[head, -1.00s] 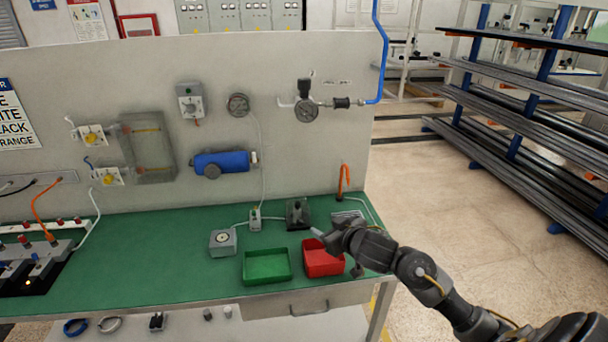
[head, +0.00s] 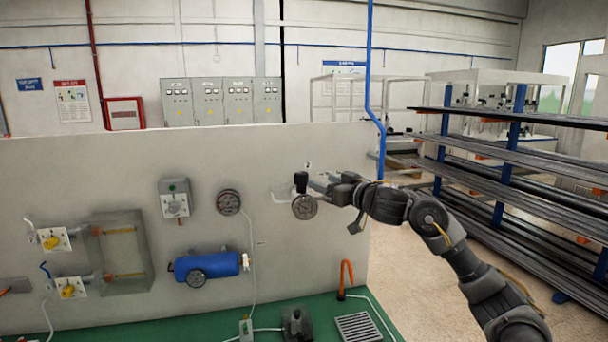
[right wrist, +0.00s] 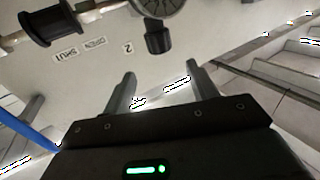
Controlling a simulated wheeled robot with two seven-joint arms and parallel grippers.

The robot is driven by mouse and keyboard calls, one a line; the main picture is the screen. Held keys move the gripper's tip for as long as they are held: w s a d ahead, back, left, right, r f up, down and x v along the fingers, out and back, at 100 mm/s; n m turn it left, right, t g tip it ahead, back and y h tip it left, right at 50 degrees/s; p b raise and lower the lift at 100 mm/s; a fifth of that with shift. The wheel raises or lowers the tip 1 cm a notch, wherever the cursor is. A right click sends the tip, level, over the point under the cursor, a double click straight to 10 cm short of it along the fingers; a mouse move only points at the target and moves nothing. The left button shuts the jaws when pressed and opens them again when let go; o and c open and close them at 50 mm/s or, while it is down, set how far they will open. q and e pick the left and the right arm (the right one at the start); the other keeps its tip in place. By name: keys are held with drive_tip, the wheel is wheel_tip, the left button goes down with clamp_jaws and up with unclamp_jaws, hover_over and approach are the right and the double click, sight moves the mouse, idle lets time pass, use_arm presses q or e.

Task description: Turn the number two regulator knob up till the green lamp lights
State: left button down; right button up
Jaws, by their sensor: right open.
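The black regulator knob (head: 301,180) stands above its round gauge (head: 304,207) on the grey panel. In the right wrist view the knob (right wrist: 158,38) and part of the gauge (right wrist: 157,8) show upside down, beside a label "2" (right wrist: 128,47). My right gripper (head: 318,186) is at the knob's right in the head view. In the right wrist view its two fingers (right wrist: 160,70) are spread, with the knob just beyond the tips and nothing between them. I cannot make out a lit green lamp. My left gripper is out of view.
A second gauge (head: 228,202), a grey control box (head: 174,199) and a blue cylinder (head: 208,266) are on the panel to the left. Storage racks (head: 500,175) stand at the right.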

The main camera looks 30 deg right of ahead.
sight(305, 179)
drive_tip(key=w, duration=0.1)
drive_tip(key=w+p, duration=0.1)
drive_tip(key=w, duration=0.3)
drive_tip(key=shift+w+a+f, duration=0.25)
drive_tip(key=shift+a+f, duration=0.05)
drive_tip(key=shift+a, duration=0.1)
drive_tip(key=w+p, duration=0.1)
drive_tip(key=w, duration=0.3)
drive_tip(key=shift+a+f+p, duration=0.1)
drive_tip(key=shift+a+p, duration=0.1)
drive_tip(key=shift+p, duration=0.2)
drive_tip(key=shift+w, duration=0.15)
drive_tip(key=shift+w+f, duration=0.15)
drive_tip(key=shift+w, duration=0.3)
drive_tip(key=shift+s, duration=0.15)
drive_tip(key=c, duration=0.6)
drive_tip(key=shift+a, duration=0.1)
drive_tip(key=c, duration=0.4)
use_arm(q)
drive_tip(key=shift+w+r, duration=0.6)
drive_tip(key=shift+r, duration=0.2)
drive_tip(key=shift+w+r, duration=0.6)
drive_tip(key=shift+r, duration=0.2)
use_arm(e)
drive_tip(key=shift+o, duration=0.2)
drive_tip(key=shift+m+h, duration=0.7)
drive_tip(key=shift+h, duration=0.4)
